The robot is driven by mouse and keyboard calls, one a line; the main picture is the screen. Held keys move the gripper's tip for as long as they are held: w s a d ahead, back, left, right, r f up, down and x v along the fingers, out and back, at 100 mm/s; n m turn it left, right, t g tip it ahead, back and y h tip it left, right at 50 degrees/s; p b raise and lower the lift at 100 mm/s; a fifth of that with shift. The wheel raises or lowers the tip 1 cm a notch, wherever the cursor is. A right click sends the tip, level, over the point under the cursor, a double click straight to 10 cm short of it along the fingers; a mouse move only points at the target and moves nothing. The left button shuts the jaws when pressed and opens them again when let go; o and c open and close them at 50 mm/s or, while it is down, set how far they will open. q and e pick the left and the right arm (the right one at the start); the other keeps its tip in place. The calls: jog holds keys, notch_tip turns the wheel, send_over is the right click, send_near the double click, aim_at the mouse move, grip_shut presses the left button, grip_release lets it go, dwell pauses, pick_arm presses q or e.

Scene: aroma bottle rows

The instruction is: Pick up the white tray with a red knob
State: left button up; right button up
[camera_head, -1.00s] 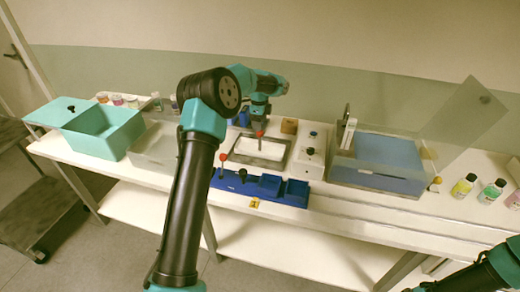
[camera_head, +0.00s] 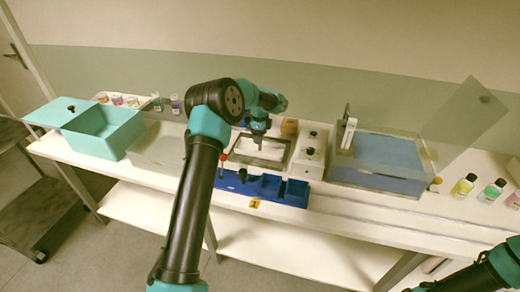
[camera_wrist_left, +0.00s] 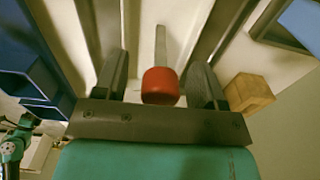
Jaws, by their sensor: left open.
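The white tray (camera_head: 272,153) lies in a grey-framed recess at the middle of the bench. My left gripper (camera_head: 258,144) points down over it, fingers spread. In the left wrist view the red knob (camera_wrist_left: 160,85) on a grey stem sits between the two open fingers (camera_wrist_left: 160,78), with gaps at both sides. The white tray surface (camera_wrist_left: 140,30) shows behind it. In the head view the gripper hides this knob. Only a part of my right arm shows at the bottom right; its gripper is out of the picture.
A blue rack (camera_head: 266,187) with another red-topped stick (camera_head: 223,158) stands in front. A wooden block (camera_head: 289,126) and a white box with dark knobs (camera_head: 311,150) stand close by. A clear tank (camera_head: 378,182) is at right, a teal bin (camera_head: 103,148) at left.

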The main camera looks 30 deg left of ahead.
pick_arm(q)
jog(key=shift+f, duration=0.35)
grip_shut()
dwell(0.7)
